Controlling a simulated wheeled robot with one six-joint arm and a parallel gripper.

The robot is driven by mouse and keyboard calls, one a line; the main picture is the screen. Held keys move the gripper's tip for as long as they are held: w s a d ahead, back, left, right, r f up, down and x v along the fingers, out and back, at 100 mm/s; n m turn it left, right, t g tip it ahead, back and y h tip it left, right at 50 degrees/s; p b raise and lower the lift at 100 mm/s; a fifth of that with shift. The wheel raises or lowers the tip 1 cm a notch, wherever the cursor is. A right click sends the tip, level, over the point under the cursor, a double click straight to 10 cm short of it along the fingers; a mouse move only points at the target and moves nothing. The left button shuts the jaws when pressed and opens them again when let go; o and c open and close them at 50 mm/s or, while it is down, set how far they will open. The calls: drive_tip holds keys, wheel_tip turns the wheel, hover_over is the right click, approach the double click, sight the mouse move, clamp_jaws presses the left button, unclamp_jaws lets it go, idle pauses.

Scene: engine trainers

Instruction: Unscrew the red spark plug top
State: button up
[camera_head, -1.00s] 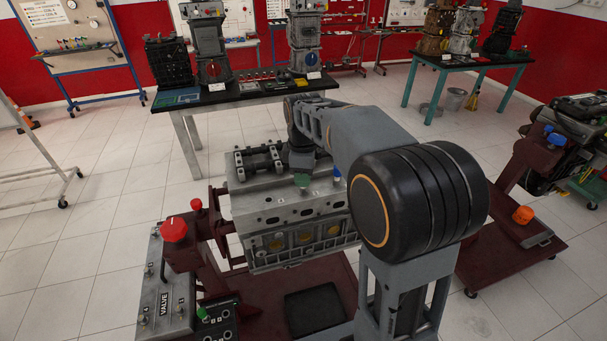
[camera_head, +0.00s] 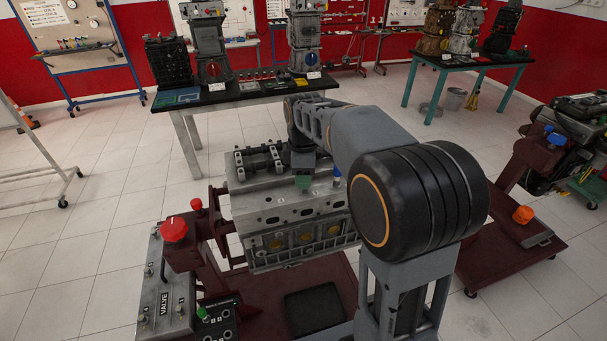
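The grey engine block (camera_head: 290,215) stands on a dark red wheeled stand in the middle of the head view. On its top face I see a green top (camera_head: 303,182) and a blue top (camera_head: 337,173). I see no red top on the engine's upper face; my arm covers part of it. My gripper (camera_head: 303,163) points down over the block, just behind the green top in the picture. Its fingers are small and dark, so I cannot tell whether they are open or hold anything.
A control panel with a large red knob (camera_head: 173,229) stands at the left front. A smaller red knob (camera_head: 196,204) is near it. A black-topped table (camera_head: 225,97) with engine parts stands behind. Another red engine stand (camera_head: 520,225) is at the right.

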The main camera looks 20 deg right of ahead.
drive_tip(key=shift+o, duration=1)
wheel_tip(320, 180, up, 14)
drive_tip(key=shift+f, duration=0.1)
